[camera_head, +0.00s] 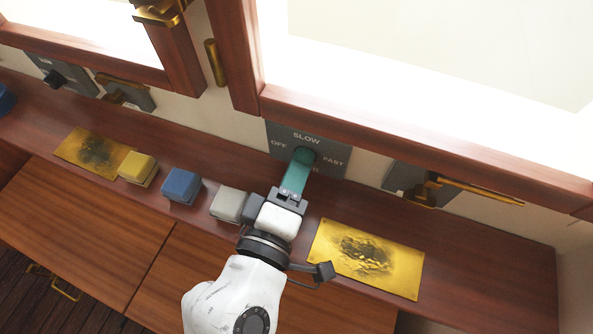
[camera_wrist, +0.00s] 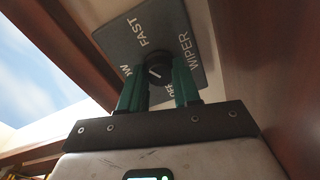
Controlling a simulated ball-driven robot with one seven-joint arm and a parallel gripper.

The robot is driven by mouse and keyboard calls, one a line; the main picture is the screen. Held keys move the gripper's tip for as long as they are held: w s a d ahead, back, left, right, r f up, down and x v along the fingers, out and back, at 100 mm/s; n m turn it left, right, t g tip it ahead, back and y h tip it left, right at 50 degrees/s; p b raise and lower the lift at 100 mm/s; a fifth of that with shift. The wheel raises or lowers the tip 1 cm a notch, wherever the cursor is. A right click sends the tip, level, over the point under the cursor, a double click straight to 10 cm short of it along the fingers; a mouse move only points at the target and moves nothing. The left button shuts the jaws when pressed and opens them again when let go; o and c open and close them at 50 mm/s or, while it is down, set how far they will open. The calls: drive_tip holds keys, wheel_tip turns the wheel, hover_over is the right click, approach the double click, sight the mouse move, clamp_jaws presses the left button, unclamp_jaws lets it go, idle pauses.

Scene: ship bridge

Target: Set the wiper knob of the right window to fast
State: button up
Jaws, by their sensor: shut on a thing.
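The grey wiper panel (camera_head: 330,162) of the right-hand window is on the wall below the sill, with OFF at left, SLOW on top and FAST at right. My gripper (camera_head: 302,157) reaches it with green fingers. In the wrist view the dark round knob (camera_wrist: 156,73) sits between the two fingertips (camera_wrist: 158,82), which are shut on it. The knob has a small white line; I cannot tell which label it points to. The panel (camera_wrist: 180,28) shows FAST, part of SLOW, part of OFF, and WIPER. In the head view my fingers hide the knob.
A second grey panel with a dark knob (camera_head: 54,78) is under the left window. Brass latches (camera_head: 128,90) and (camera_head: 430,190) are on the wall. Yellow (camera_head: 137,168), blue (camera_head: 181,184) and light grey (camera_head: 229,204) blocks and a brass plate (camera_head: 367,257) are on the wooden console.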

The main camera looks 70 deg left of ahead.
drive_tip(key=shift+f+m+b, duration=0.1)
drive_tip(key=shift+m+b, duration=0.35)
drive_tip(key=shift+m, duration=0.55)
drive_tip(key=o, duration=1.1)
drive_tip(key=shift+c, duration=0.2)
drive_tip(key=shift+d, duration=0.1)
drive_tip(key=b+v, duration=0.1)
drive_tip(key=v, duration=0.8)
drive_tip(key=shift+s+d+b, duration=0.25)
drive_tip(key=shift+b, duration=0.1)
drive_tip(key=shift+s+d, duration=0.3)
drive_tip(key=shift+d, duration=0.1)
